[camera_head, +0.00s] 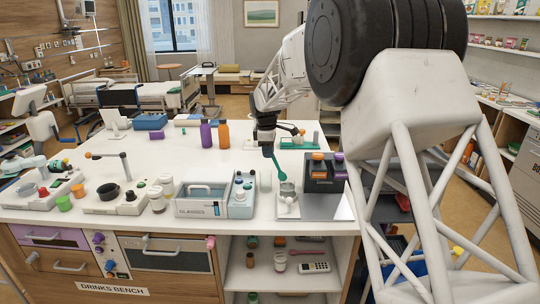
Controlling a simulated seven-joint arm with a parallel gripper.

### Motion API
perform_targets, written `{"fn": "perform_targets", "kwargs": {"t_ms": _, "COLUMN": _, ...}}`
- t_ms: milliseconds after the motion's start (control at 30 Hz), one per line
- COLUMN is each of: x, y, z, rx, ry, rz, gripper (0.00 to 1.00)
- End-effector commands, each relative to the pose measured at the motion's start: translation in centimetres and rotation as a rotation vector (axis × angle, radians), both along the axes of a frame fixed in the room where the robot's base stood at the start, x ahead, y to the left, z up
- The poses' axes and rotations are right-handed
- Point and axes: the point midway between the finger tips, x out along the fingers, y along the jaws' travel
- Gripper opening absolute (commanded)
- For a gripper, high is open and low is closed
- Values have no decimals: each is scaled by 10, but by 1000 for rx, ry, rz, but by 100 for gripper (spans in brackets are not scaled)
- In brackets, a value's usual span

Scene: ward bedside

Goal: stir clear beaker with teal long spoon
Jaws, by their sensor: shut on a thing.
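My gripper (268,150) is above the white bench near its front right part, pointing down. It is shut on the teal long spoon (279,172), which slants down and to the right below it. A clear beaker (287,192) stands on a pale base near the front edge of the bench, just below the spoon. The spoon's lower end is close to the beaker's rim. I cannot tell whether it is inside the beaker or in front of or behind it.
A dark rack (325,180) with orange and purple items stands right of the beaker. Purple (206,135) and orange (224,135) bottles stand farther back. The bench's middle is mostly clear.

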Motion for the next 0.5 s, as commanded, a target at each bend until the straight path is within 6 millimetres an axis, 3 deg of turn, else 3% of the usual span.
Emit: {"fn": "perform_targets", "kwargs": {"t_ms": 500, "x": 0, "y": 8, "z": 18, "rx": 0, "ry": 1, "rz": 0, "gripper": 0}}
